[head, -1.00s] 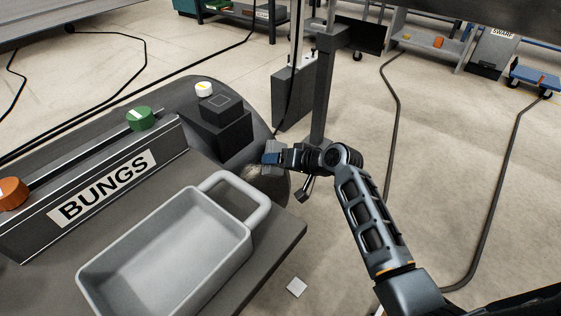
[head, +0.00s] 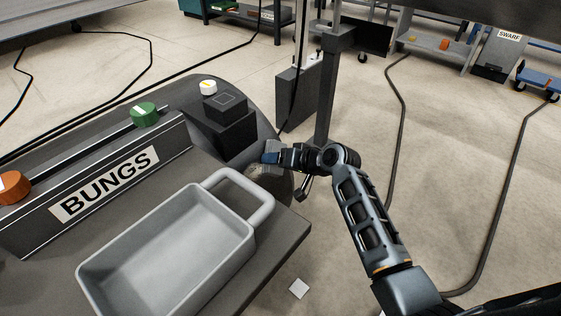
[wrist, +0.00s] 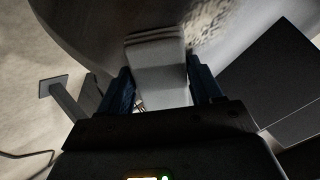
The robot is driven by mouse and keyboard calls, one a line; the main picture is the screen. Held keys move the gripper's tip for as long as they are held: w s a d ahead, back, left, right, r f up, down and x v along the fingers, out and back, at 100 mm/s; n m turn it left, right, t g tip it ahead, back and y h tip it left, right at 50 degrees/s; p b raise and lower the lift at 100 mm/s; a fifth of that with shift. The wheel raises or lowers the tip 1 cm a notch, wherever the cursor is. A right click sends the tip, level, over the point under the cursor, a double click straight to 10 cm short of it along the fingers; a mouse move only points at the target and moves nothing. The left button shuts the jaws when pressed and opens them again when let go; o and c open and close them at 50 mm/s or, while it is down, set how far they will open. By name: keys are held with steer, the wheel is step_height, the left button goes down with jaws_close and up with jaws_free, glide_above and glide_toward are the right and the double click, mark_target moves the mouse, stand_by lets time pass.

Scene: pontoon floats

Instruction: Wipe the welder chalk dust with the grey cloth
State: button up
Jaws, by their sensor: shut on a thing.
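My gripper (head: 268,158) is at the rounded end of the dark grey float (head: 260,118), right of the black block. In the wrist view my gripper (wrist: 160,88) is shut on the grey cloth (wrist: 155,58), a folded pad between two blue fingers. The cloth lies close over the float's surface; I cannot tell if it touches. The welder chalk dust (wrist: 210,22) shows as a pale speckled patch just right of the cloth in the wrist view.
A black stepped block (head: 224,128) stands left of my gripper. A grey handled tray (head: 170,255) lies nearer on the bench. A BUNGS rack (head: 105,185) holds green (head: 145,114) and orange (head: 12,187) bungs. A dark post (head: 325,95) rises behind my gripper.

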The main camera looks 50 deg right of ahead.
mark_target(270, 167)
steer(key=shift+a, duration=0.15)
steer(key=shift+s+a+r+p, duration=0.1)
steer(key=shift+a+r+p, duration=0.05)
steer(key=shift+a+p, duration=1.9)
steer(key=shift+a, duration=1.65)
steer(key=shift+s+a+p, duration=0.1)
steer(key=shift+a+p, duration=1)
steer(key=shift+a, duration=0.8)
steer(key=shift+w+d+b, duration=0.15)
steer(key=shift+d+b, duration=0.85)
steer(key=shift+d, duration=1.9)
steer(key=shift+w+d+b, duration=0.15)
steer(key=shift+d+b, duration=0.85)
steer(key=shift+d, duration=1.9)
